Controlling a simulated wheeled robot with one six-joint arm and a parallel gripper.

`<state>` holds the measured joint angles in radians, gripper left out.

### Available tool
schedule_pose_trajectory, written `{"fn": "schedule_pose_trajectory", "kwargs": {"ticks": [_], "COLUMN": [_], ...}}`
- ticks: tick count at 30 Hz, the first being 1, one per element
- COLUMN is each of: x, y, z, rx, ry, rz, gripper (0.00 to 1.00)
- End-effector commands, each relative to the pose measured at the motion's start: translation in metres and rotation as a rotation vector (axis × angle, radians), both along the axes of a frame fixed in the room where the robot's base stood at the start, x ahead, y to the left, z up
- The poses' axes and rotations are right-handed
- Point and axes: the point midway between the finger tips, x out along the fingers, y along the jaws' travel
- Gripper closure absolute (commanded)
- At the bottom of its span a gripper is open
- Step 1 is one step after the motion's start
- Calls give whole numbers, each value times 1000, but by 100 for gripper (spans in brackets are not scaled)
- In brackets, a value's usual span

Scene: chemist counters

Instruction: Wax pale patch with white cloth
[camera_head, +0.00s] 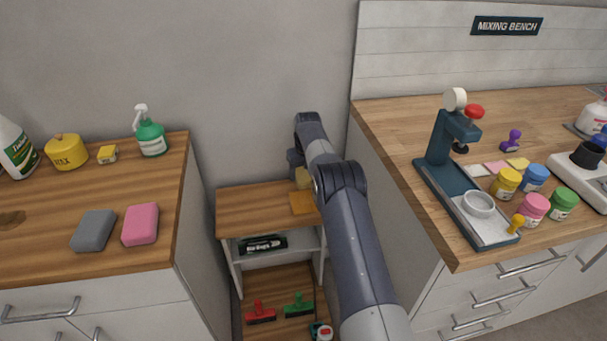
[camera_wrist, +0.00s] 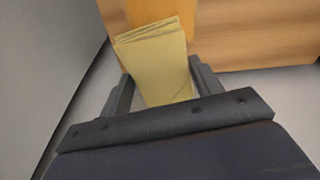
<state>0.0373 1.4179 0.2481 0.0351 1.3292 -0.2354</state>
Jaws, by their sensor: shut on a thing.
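My gripper (camera_wrist: 160,90) is shut on a folded pale-yellow cloth (camera_wrist: 157,62), which sits between its two fingers. In the head view the yellow cloth (camera_head: 303,178) shows just above a low wooden stand (camera_head: 255,203), partly hidden by my arm. I cannot tell if it touches the stand. I see no white cloth. A yellow wax tin (camera_head: 67,150) stands on the left counter (camera_head: 90,190).
Grey (camera_head: 94,230) and pink (camera_head: 140,224) sponges and a green spray bottle (camera_head: 150,135) are on the left counter. The right counter holds a press (camera_head: 450,150) and several jars.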

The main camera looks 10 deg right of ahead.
Motion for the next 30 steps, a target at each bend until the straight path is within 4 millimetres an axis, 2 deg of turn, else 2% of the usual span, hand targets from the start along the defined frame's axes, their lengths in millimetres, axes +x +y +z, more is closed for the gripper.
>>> {"fn": "schedule_pose_trajectory", "kwargs": {"ticks": [1,13,22,30], "x": [0,0,0,0], "y": [0,0,0,0], "z": [6,10,36,36], "rx": [0,0,0,0], "ry": [0,-1,-1,-1], "rz": [0,0,0,0], "gripper": [57,57,57,57]}}
